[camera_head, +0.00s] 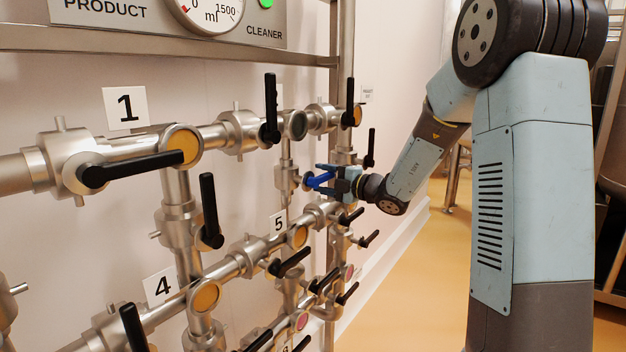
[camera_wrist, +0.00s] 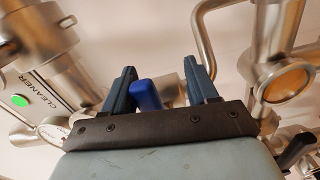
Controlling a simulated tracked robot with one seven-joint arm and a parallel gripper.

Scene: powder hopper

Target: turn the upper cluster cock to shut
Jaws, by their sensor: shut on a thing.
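A cock with a blue lever handle (camera_head: 319,180) sits on the vertical pipe between the upper pipe row and the row below, under the sight glass of the upper row. My gripper (camera_head: 327,179) reaches in from the right and is shut on the blue handle. In the wrist view the blue handle (camera_wrist: 147,95) stands between the two fingers of my gripper (camera_wrist: 160,78), close against the left one. The cock's body is partly hidden by the handle and fingers, and its exact turn is hard to tell.
Black-handled valves crowd around: one black lever (camera_head: 271,108) stands upright above left, another (camera_head: 371,147) is to the right, and one (camera_head: 290,262) is below. A steel frame post (camera_head: 335,70) stands behind my gripper. The floor (camera_head: 420,270) to the right is clear.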

